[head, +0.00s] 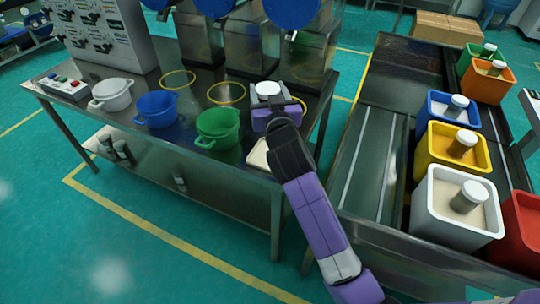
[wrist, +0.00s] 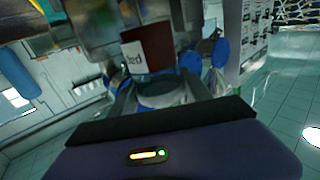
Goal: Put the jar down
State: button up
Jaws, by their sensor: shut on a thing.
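The jar shows as a white round top (head: 267,88) at my gripper (head: 272,108), over the right part of the steel table (head: 150,190), in front of a metal machine. In the wrist view the jar (wrist: 163,96) is a pale grey round body between the two fingers of my gripper (wrist: 165,100). My gripper is shut on it. My gripper and forearm hide its lower part in the head view, so I cannot tell whether it touches the table. A yellow ring (head: 226,93) is marked on the tabletop left of my gripper.
White (head: 112,95), blue (head: 156,109) and green (head: 217,129) pots stand along the table's front. A cream object (head: 258,157) is partly hidden by my arm. Coloured bins holding jars, including a yellow bin (head: 425,162), line the conveyor (head: 368,160) at right. Metal machines (head: 250,50) stand behind.

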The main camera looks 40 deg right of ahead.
jog(key=shift+d+r, duration=0.2)
jog(key=shift+r, duration=0.3)
jog(key=shift+d+r, duration=0.2)
jog(key=shift+r, duration=0.3)
jog(key=shift+f+b, duration=2.6)
jog(key=shift+f, duration=7.15)
jog(key=shift+f, duration=0.15)
jog(key=o, duration=1.5)
jog(key=shift+c, duration=0.2)
